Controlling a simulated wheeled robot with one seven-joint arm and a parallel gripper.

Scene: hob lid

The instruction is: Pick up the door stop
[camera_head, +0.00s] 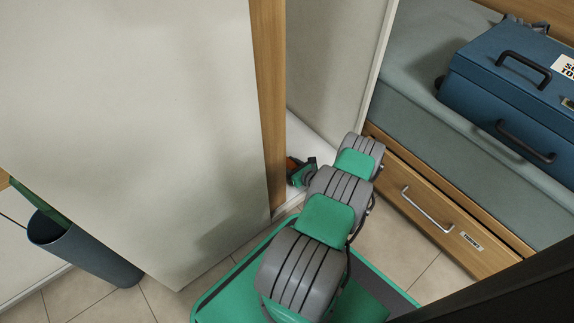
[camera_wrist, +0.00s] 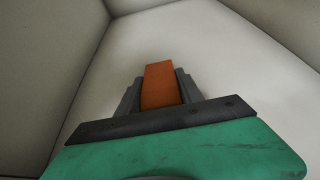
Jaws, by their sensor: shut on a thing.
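The door stop (camera_wrist: 160,84) is an orange block. In the wrist view it sits between the two dark fingers of my gripper (camera_wrist: 160,92), which is shut on it. In the head view my gripper (camera_head: 301,172) is small and partly hidden by my arm, low beside the white cabinet. A bit of orange, the door stop (camera_head: 291,166), shows at its left side. I cannot tell whether the door stop touches the white surface beyond it.
A white panel with a wooden edge (camera_head: 266,100) stands left of my arm. A wooden drawer (camera_head: 425,207) with a metal handle is at right. A blue toolbox (camera_head: 515,80) rests on the grey-green surface above. A dark bin (camera_head: 85,252) stands at lower left. White walls closely surround the gripper.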

